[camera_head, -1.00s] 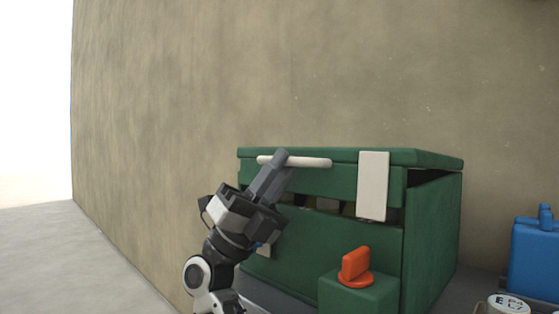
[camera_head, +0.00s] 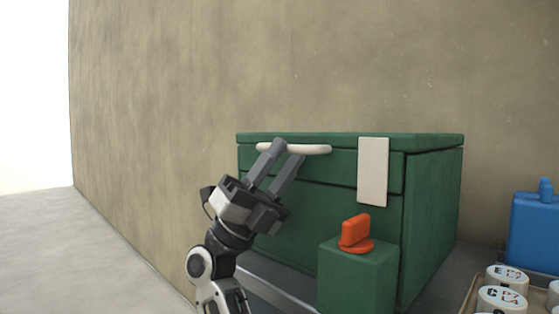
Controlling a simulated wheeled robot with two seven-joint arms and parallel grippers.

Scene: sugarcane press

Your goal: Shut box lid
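The green box (camera_head: 330,207) stands against the wall. Its lid (camera_head: 330,159) lies level on the body, with only a thin dark seam between them. A white handle (camera_head: 315,149) runs along the lid's front, and a white latch plate (camera_head: 373,172) hangs from the lid at the right.
An orange knob (camera_head: 356,233) on a green block (camera_head: 357,277) stands in front of the box. At the right are a blue container (camera_head: 533,232) and several white lettered jars (camera_head: 502,299) in a tray. Floor at the left is clear.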

